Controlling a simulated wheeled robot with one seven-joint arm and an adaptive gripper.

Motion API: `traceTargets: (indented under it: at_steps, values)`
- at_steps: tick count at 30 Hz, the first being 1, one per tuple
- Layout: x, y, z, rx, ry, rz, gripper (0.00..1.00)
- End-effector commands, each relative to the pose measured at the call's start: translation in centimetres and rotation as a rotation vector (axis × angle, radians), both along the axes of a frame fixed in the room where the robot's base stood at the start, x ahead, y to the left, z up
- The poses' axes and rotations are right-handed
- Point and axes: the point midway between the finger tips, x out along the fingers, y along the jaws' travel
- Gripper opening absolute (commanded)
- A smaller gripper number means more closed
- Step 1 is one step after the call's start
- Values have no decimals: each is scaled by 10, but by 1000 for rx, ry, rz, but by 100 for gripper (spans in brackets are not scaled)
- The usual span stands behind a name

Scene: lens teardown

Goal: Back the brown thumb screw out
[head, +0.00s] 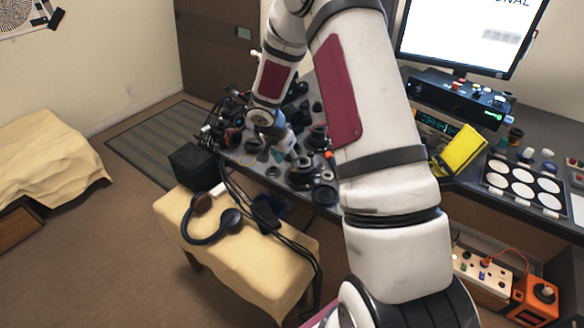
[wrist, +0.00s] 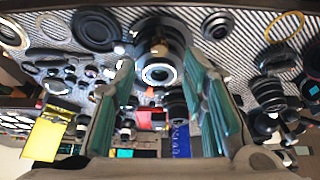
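My gripper (wrist: 158,62) is open in the wrist view, with a wide gap between its two teal-padded fingers. Beyond the gap stands a dark lens-like part with a pale ring (wrist: 158,74) at its end. Nothing is visibly held between the pads. I cannot make out the brown thumb screw for certain in either view. In the head view my gripper (head: 277,138) is low over the crowded left part of the desk, and its fingertips are too small to judge.
Several dark lens parts (head: 303,176) crowd the desk around my gripper. A round black part (wrist: 97,30) and a yellow ring (wrist: 284,27) lie on the striped surface. A yellow block (head: 460,150), a tray of white discs (head: 522,186) and a monitor (head: 470,35) are to the right.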

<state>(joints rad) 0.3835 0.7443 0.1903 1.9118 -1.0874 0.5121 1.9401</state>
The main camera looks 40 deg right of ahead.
Motion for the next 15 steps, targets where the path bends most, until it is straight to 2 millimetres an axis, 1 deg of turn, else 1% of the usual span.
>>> traceTargets:
  at_steps: [1, 6, 11, 15]
  values:
    - [0, -3, -11, 2, 4, 0, 40]
    - [4, -14, -37, 2, 3, -1, 40]
    - [7, -20, -53, 2, 2, 0, 40]
    - [8, -23, -59, 0, 0, 1, 40]
